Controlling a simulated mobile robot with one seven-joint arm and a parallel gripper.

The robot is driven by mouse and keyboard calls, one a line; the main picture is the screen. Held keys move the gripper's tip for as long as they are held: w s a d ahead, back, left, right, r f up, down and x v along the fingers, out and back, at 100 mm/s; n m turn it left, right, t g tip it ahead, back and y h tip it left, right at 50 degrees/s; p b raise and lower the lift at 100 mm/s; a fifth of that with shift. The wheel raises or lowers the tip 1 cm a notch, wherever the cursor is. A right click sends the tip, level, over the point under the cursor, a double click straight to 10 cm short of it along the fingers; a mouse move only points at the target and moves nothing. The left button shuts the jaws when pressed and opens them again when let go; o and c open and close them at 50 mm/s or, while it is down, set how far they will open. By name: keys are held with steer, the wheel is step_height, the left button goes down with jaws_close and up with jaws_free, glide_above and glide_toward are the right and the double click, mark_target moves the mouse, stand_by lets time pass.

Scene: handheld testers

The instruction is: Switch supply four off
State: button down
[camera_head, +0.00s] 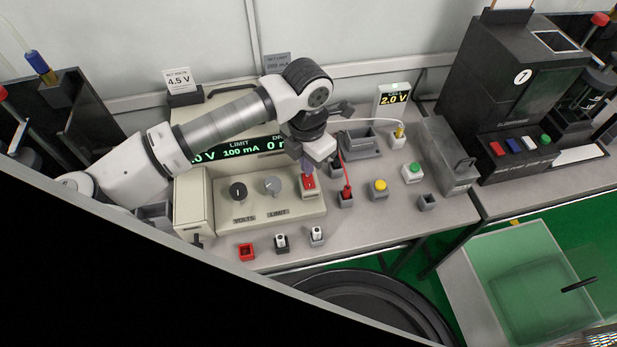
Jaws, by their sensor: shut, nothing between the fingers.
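The supply is a beige bench unit (262,207) in the middle of the head view; I see no number four on it. Its dark display (238,151) reads LIMIT 100 mA in green, with other readings partly hidden by my arm. My gripper (307,168) is shut and empty, pointing down right at the red switch. I cannot tell whether the fingertips touch it, or which way the switch is set.
Small sockets (281,243) line the front. A 2.0 V meter (394,97) stands behind. A black tester (505,85) stands at right.

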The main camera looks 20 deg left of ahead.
steer(key=shift+f+b, duration=1)
steer(key=shift+b, duration=0.15)
stand_by(0.9)
steer(key=shift+r, duration=0.15)
steer(key=shift+r+p, duration=1.15)
steer(key=shift+r, duration=2.25)
